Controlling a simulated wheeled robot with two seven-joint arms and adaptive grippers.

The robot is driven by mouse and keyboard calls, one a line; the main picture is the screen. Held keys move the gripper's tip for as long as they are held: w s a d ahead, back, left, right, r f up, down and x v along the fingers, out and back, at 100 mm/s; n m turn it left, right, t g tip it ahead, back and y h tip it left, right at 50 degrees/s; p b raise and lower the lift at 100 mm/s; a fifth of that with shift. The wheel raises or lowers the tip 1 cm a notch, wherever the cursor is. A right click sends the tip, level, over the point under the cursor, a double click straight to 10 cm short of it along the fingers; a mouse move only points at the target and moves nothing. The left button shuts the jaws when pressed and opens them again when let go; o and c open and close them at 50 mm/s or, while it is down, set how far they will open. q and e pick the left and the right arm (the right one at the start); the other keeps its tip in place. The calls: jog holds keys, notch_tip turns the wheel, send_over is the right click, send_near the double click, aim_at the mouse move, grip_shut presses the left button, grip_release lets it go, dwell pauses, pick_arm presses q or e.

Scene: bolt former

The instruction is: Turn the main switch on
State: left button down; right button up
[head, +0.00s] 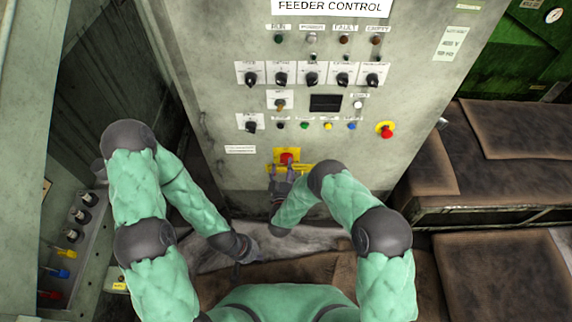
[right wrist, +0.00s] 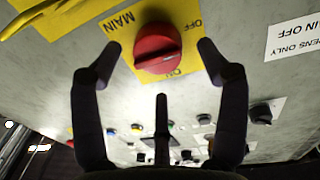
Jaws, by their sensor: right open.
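The main switch is a red round knob (head: 287,157) on a yellow plate, low on the grey control panel. In the right wrist view the knob (right wrist: 158,42) shows upside down, with OFF, ON and MAIN lettering around it. Its grip bar runs nearly across that picture; I cannot tell which mark it points to. My right gripper (head: 283,172) is open just below and in front of the knob. Its fingertips (right wrist: 160,47) appear on either side of the knob, with no visible contact. My left gripper (head: 243,252) is low, away from the panel; its jaws are unclear.
The FEEDER CONTROL panel (head: 215,95) carries rows of black selectors and small buttons above the switch. A side box with knobs (head: 72,235) is at left. Brown covered benches (head: 510,190) stand at right.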

aim_at(287, 160)
jog(key=shift+w+d, duration=0.1)
jog(key=shift+w, duration=1.3)
jog(key=c, duration=1.1)
